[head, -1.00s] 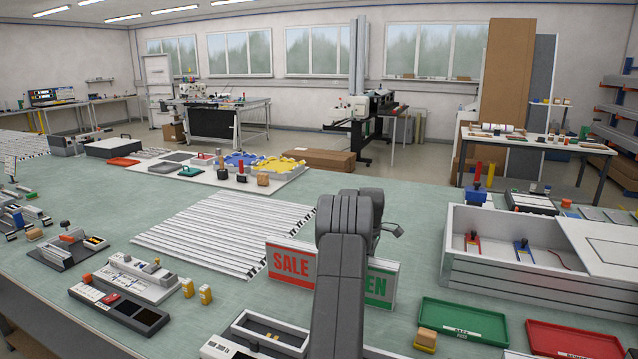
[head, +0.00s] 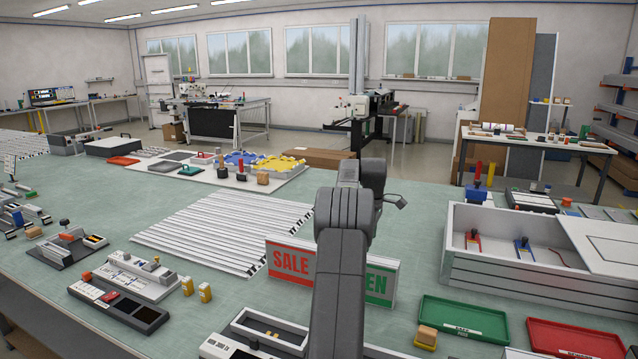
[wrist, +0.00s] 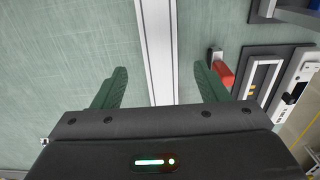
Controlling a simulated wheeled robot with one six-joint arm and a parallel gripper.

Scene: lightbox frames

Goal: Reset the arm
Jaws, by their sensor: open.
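My arm rises from the bottom middle of the head view, in front of the SALE sign (head: 290,262) and the green sign panel (head: 381,284), hiding the middle of both. The fingers are hidden in the head view. In the wrist view my gripper (wrist: 160,88) is open, its two green fingers wide apart with nothing held between them. Below and between the fingers a white strip (wrist: 158,50) runs over the green bench top (wrist: 70,50).
Beside the right finger in the wrist view are a red-handled part (wrist: 223,73) and a dark tray. A lightbox frame (head: 540,282), a green tray (head: 462,326) and a red tray (head: 570,342) stand at right. White strips (head: 222,235) lie left of my arm.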

